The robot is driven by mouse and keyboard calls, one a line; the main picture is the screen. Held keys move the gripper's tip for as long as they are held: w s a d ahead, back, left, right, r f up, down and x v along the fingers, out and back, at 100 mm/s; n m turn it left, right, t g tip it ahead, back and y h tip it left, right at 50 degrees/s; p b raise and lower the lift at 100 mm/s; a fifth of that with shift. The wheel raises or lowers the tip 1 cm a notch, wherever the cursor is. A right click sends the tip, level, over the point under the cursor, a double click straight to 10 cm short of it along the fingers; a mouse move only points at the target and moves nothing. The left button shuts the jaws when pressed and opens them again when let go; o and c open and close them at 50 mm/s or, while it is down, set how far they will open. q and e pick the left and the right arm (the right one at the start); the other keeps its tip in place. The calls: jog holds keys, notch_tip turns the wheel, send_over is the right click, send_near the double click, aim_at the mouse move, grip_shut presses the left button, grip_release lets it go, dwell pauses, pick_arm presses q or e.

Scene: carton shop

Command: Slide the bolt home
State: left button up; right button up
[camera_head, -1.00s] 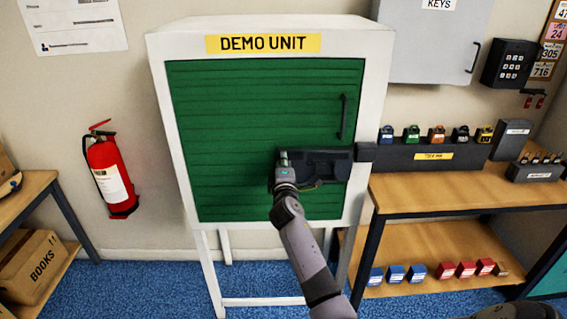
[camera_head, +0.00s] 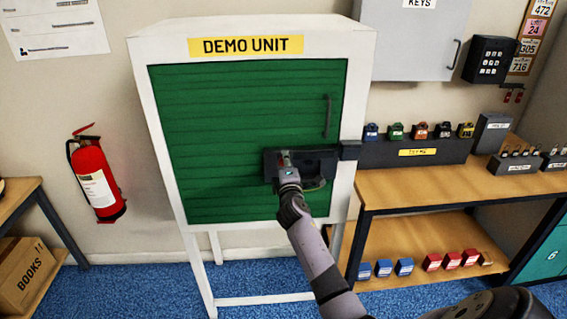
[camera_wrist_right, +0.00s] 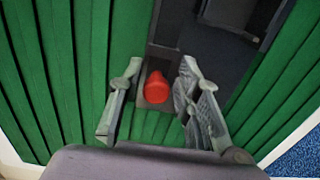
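The green slatted door (camera_head: 210,130) of the white DEMO UNIT cabinet is closed. A dark bolt assembly (camera_head: 322,163) is mounted low on its right side, with a dark keeper block (camera_head: 350,150) on the white frame beside it. In the right wrist view a red knob (camera_wrist_right: 157,88) stands on the dark bolt plate (camera_wrist_right: 162,50). My right gripper (camera_head: 286,160) is at the left part of the bolt assembly. In its wrist view my right gripper (camera_wrist_right: 157,95) is open, with the knob between its fingers and a gap on each side. My left gripper is not in view.
A door handle (camera_head: 327,116) sits above the bolt. To the right, a wooden bench (camera_head: 450,188) carries several padlocks on a dark rack (camera_head: 420,152). A red fire extinguisher (camera_head: 96,180) hangs at the left. Blue carpet (camera_head: 120,292) covers the floor.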

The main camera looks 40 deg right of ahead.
jog(key=shift+o, duration=0.6)
jog(key=shift+a, duration=0.1)
jog(key=shift+a+r, duration=0.1)
jog(key=v, duration=1.2)
